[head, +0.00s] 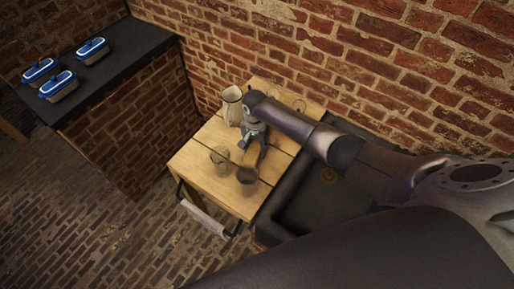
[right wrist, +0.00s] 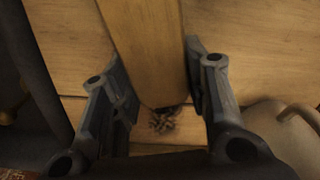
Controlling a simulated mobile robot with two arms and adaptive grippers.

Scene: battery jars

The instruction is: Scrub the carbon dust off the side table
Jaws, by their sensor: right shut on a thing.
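The side table (head: 203,166) is a light plank-topped wooden cart against the brick wall in the head view. My right gripper (head: 251,157) is low over its middle. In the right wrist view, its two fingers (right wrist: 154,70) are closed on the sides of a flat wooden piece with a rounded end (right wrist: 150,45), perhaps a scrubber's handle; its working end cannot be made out. A dark speckled patch of carbon dust (right wrist: 163,122) lies on the planks just beyond the rounded end. My left gripper is not in view.
A pale pitcher (head: 232,104) stands at the table's back left. More glassware (head: 299,105) is at the back right. Blue-lidded boxes (head: 58,85) sit on a dark counter (head: 125,48).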

